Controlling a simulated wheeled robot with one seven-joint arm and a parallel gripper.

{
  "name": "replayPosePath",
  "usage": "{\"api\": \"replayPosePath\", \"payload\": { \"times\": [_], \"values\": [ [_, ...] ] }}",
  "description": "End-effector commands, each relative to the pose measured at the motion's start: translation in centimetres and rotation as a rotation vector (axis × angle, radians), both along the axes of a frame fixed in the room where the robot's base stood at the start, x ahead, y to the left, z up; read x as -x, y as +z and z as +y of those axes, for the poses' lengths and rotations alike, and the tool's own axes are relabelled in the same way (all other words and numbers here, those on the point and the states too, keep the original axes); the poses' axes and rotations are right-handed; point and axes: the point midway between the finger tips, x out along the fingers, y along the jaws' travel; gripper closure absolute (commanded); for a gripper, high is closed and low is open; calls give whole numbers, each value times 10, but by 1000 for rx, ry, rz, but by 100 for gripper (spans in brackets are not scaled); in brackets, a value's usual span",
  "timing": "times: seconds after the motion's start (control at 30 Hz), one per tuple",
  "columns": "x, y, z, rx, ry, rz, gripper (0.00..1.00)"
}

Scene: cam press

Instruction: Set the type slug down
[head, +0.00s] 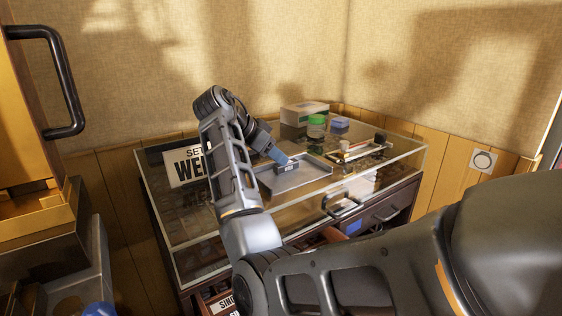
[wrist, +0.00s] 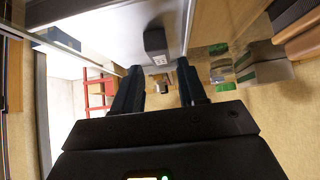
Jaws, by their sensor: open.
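The type slug, a small dark grey block (wrist: 155,44), rests on a pale grey metal surface in the wrist view, just beyond and between my fingertips. A gap shows on each side of it. In the head view a small grey block (head: 288,167) sits on the flat grey metal tray (head: 312,176) on top of the glass case. My gripper (head: 279,157) is directly above it there, pointing down and to the right. In the wrist view my gripper (wrist: 159,68) is open with its two dark fingers apart. Contact between slug and fingers cannot be seen.
The glass display case (head: 200,233) carries a lettered sign (head: 187,166) at left. Behind the tray stand a box (head: 303,111), a green-lidded jar (head: 316,126) and a small blue box (head: 340,123). A tray of tools (head: 365,155) lies at right. A wall is close behind.

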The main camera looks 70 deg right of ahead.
Motion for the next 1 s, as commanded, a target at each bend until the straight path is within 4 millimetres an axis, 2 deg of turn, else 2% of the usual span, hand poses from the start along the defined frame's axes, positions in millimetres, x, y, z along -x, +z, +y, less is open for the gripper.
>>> {"api": "replayPosePath", "payload": {
  "times": [0.2, 0.4, 0.57, 1.0],
  "values": [
    [-18, 33, 28, 2, 3, -4, 59],
    [-28, 53, 45, 1, 3, -1, 59],
    [-31, 59, 50, 0, 1, -1, 59],
    [-31, 59, 50, 0, 1, -1, 59]
  ]
}}
